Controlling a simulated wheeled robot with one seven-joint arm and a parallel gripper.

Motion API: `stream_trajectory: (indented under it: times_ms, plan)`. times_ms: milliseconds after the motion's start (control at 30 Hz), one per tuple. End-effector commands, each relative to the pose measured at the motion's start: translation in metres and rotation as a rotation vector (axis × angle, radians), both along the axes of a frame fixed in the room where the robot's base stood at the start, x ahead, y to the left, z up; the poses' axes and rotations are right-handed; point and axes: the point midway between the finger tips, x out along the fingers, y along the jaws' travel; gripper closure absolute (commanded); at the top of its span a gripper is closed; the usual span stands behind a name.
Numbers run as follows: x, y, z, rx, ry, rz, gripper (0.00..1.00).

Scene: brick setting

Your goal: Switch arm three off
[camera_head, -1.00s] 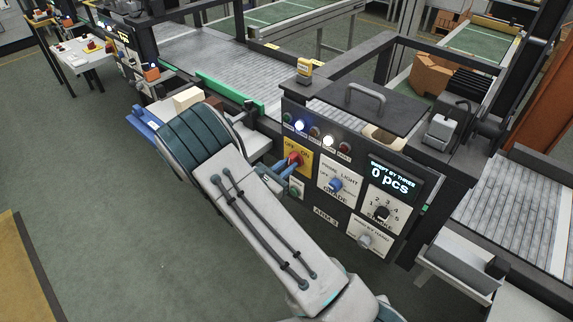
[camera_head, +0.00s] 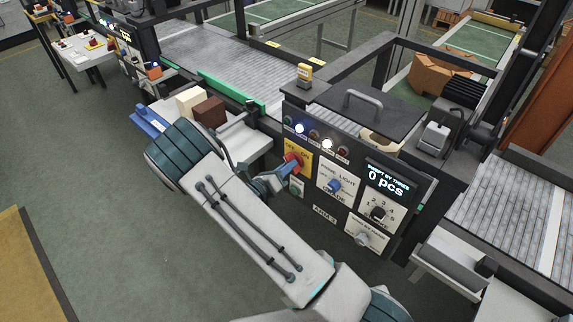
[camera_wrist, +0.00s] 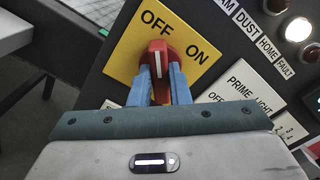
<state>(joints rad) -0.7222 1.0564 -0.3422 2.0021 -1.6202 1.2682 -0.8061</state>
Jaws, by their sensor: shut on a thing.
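The red rotary switch (camera_wrist: 158,60) sits on a yellow plate (camera_wrist: 122,62) marked OFF and ON. Its white line stands nearly upright in the wrist view, its upper end toward the word OFF. My gripper (camera_wrist: 160,84) has its two blue fingers on either side of the switch knob, shut on it. In the head view the red switch (camera_head: 295,159) shows at the upper left of the dark control panel (camera_head: 345,208), with my gripper (camera_head: 284,172) against it. A label reading ARM 3 (camera_head: 325,215) is below.
Right of the switch are a blue PRIME/LIGHT knob (camera_head: 334,185), a numbered dial (camera_head: 379,213) and a display (camera_head: 388,181) reading 0 pcs. Blue and white lamps (camera_head: 327,143) are lit above. Cream (camera_head: 190,101) and brown (camera_head: 209,112) blocks stand beyond my arm.

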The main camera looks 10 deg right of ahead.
Motion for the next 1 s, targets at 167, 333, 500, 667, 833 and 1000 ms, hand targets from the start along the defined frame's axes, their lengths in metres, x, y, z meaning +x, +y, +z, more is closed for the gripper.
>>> stream_trajectory:
  times_ms: [167, 333, 500, 667, 833, 1000]
  plan:
    - [0.0004, 0.0008, 0.0005, -0.033, 0.045, 0.001, 1.00]
    - [0.0005, 0.0009, 0.0001, -0.047, 0.065, 0.001, 1.00]
    - [0.0005, 0.0010, -0.0001, -0.051, 0.070, 0.001, 1.00]
    - [0.0005, 0.0010, -0.0002, -0.050, 0.070, 0.002, 1.00]
    - [0.0005, 0.0008, -0.0002, -0.051, 0.070, 0.001, 0.62]
    - [0.0004, 0.0002, -0.0003, -0.050, 0.069, 0.000, 0.62]
